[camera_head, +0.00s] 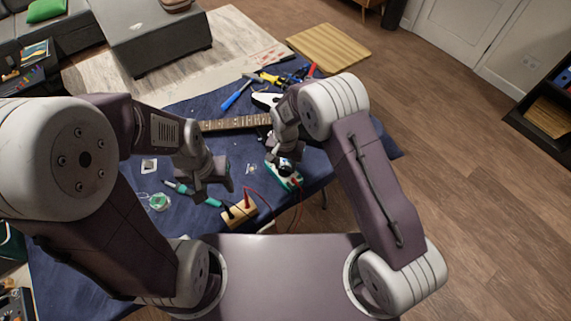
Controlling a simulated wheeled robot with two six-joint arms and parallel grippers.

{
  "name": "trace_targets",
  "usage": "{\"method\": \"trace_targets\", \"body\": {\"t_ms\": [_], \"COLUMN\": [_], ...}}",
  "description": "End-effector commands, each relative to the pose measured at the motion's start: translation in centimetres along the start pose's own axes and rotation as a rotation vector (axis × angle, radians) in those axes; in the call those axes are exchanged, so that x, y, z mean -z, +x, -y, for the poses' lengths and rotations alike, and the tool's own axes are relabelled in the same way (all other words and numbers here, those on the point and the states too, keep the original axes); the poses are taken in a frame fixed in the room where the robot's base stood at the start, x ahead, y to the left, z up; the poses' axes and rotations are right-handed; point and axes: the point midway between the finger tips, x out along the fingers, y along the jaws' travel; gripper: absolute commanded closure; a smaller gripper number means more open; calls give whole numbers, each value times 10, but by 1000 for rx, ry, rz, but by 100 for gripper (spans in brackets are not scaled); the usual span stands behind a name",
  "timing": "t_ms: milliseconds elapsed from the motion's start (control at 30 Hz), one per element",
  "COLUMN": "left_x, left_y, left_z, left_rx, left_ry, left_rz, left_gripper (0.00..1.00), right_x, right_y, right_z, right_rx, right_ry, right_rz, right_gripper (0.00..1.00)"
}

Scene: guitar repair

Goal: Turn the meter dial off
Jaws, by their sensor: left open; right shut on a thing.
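The meter (291,182), with a green and white case, lies near the front right edge of the blue-covered table. A red lead runs from it. My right gripper (284,160) points down over the meter's upper part and is shut on the dial, which the fingers mostly hide. I cannot read the dial's setting. My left gripper (210,190) is open and empty, low over the table to the left of the meter.
A wooden block (239,213) with plugged leads sits at the table's front edge. A teal-handled tool (178,187) and a green spool (159,202) lie left. The guitar neck (236,123), a blue-handled tool (236,95) and other tools lie behind.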

Motion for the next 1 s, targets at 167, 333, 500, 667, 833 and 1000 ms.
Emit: {"method": "trace_targets", "body": {"t_ms": [167,333,500,667,833,1000], "left_x": [0,0,0,0,0,0], "left_y": [0,0,0,0,0,0], "left_z": [0,0,0,0,0,0], "left_rx": [0,0,0,0,0,0], "left_ry": [0,0,0,0,0,0], "left_rz": [0,0,0,0,0,0], "left_gripper": [45,45,45,45,45,45], "right_x": [0,0,0,0,0,0], "right_y": [-1,-1,-1,-1,-1,-1], "right_z": [0,0,0,0,0,0], "right_rx": [1,1,1,1,1,1], "right_ry": [-1,-1,-1,-1,-1,-1], "right_rz": [-1,-1,-1,-1,-1,-1], "right_gripper": [100,100,100,100,100,37]}}
